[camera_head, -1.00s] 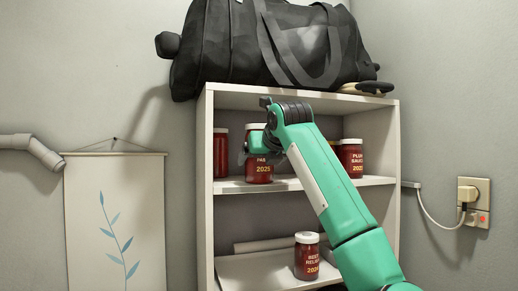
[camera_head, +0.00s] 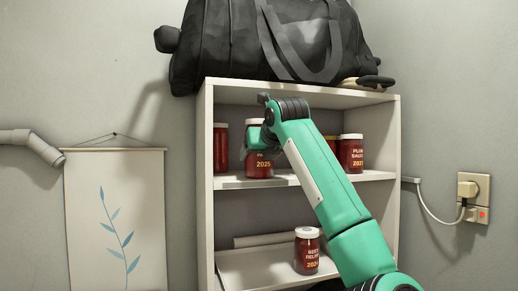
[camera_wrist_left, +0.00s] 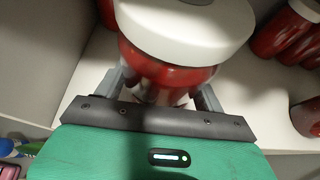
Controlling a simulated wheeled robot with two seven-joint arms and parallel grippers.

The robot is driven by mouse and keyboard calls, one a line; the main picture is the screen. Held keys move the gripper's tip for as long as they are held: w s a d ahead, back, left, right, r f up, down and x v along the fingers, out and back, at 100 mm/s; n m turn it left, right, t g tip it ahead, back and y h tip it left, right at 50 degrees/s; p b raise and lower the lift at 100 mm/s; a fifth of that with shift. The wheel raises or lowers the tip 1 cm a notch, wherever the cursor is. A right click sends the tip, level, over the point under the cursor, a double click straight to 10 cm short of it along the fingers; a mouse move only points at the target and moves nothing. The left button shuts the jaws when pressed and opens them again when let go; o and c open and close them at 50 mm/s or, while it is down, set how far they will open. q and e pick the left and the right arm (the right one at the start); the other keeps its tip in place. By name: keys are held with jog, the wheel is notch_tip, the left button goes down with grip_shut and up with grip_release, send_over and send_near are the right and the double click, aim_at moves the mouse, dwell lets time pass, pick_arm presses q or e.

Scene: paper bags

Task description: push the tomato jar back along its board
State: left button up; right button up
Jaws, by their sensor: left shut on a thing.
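A dark red jar (camera_head: 258,168) with a white lid stands on the upper board (camera_head: 228,184) of the white shelf unit, near its front edge. Its label shows "2025"; the line above is mostly hidden by my gripper, so I cannot read its name. My left gripper (camera_head: 249,148) reaches the jar from the front and is shut on it. In the wrist view the jar (camera_wrist_left: 170,72) sits between the two grey fingers (camera_wrist_left: 160,90), upright, its lid above them. My right gripper is not in view.
Another red jar (camera_head: 220,150) stands close on the left. A plum sauce jar (camera_head: 351,156) stands on the right with another beside it. A beet relish jar (camera_head: 306,256) is on the lower board. A black bag (camera_head: 230,45) lies on top of the unit.

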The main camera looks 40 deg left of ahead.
pick_arm(q)
jog(key=shift+w+a+r+p, duration=0.1)
jog(key=shift+w+a+p, duration=0.25)
jog(key=shift+a, duration=0.35)
jog(key=shift+w+a+r+p, duration=0.1)
jog(key=shift+w+a+p, duration=0.2)
jog(key=shift+a, duration=0.35)
jog(key=shift+w+a+f+p, duration=0.1)
jog(key=shift+w+a+p, duration=0.5)
jog(key=shift+a, duration=0.6)
jog(key=shift+w+a+p, duration=0.55)
jog(key=shift+w+a, duration=0.1)
jog(key=shift+a, duration=0.55)
jog(key=shift+w+a+f+p, duration=0.1)
jog(key=shift+w+a+p, duration=0.5)
jog(key=shift+a, duration=0.6)
jog(key=o, duration=0.5)
jog(key=shift+d, duration=0.1)
jog(key=shift+o, duration=1)
